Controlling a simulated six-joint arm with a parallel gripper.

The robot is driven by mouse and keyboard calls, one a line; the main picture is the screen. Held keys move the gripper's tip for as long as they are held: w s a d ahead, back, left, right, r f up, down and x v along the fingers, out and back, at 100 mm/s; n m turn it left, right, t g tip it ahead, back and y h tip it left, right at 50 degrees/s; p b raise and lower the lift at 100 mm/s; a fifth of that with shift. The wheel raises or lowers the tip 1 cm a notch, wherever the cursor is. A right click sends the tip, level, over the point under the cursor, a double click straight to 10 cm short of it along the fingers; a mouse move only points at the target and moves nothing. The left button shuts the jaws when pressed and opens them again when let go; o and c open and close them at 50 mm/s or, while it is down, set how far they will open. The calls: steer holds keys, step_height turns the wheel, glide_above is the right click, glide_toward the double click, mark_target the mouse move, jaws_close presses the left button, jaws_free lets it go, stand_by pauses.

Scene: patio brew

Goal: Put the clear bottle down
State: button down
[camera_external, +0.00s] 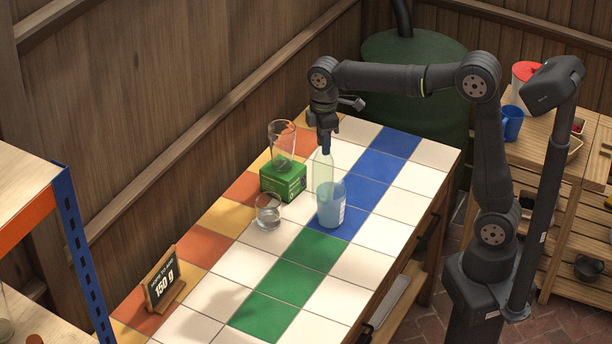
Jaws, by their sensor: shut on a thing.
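The clear bottle (321,172) is greenish and see-through. It stands about upright at the middle of the tiled table, with its lower part behind or inside a light blue cup (331,209); I cannot tell which. My gripper (326,148) points down from above and is shut on the top of the bottle. The blue cup hides the bottle's base, so I cannot tell whether it touches the tiles.
Left of the bottle, a tall glass (283,144) stands on a green box (283,184). A short glass (268,213) is in front of the box. A 150 g sign (163,280) stands at the lower left. White and green tiles (290,285) in front are clear.

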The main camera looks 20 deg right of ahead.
steer(key=s+a+f, duration=0.2)
steer(key=a, duration=0.5)
step_height(320, 180, down, 15)
steer(key=shift+w+r, duration=0.2)
steer(key=shift+f, duration=0.15)
steer(key=c, duration=1.1)
jaws_free()
